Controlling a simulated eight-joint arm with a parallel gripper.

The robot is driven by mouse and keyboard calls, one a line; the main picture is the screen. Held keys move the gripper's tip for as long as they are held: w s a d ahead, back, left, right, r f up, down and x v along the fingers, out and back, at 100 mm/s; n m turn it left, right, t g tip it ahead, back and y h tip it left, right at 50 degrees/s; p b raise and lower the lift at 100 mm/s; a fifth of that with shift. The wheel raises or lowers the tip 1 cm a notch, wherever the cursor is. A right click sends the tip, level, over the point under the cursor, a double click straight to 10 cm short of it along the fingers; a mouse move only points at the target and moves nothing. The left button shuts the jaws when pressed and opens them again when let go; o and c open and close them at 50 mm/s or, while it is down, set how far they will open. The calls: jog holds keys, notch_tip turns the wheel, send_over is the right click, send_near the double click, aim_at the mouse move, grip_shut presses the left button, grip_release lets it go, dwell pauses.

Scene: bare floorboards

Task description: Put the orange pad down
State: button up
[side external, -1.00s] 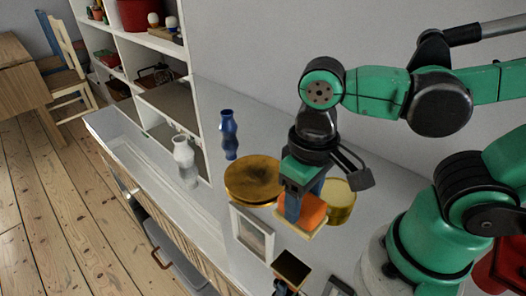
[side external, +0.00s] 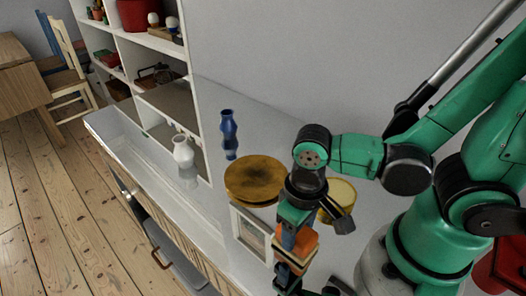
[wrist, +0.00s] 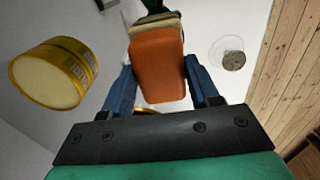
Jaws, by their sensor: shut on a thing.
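The orange pad (side external: 300,240) has a tan layer on it and sits between the blue fingers of my gripper (side external: 288,248). In the wrist view the pad (wrist: 158,68) fills the space between both fingers (wrist: 160,88), and my gripper is shut on it. In the side view the pad is tilted, over the front part of the white counter. A dark object (side external: 287,284) shows just below it; I cannot tell whether they touch.
A round gold-brown dish (side external: 254,180) and a yellow tin (side external: 341,190) stand behind my gripper. A picture frame (side external: 250,232) is close at left. A blue vase (side external: 229,135) and a white vase (side external: 183,152) stand farther off. The counter (side external: 205,210) is clear around the vases.

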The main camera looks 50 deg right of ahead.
jog(key=shift+f, duration=0.1)
jog(key=o, duration=1.2)
jog(key=shift+f, duration=0.1)
jog(key=shift+r, duration=6)
jog(key=w+d+t, duration=0.2)
jog(key=w, duration=0.1)
jog(key=w+d+t, duration=0.2)
jog(key=w+d, duration=0.1)
jog(key=w+d+t, duration=0.2)
jog(key=w+t, duration=0.1)
jog(key=shift+w+d+f, duration=0.1)
jog(key=shift+d+f, duration=0.2)
jog(key=shift+f, duration=0.05)
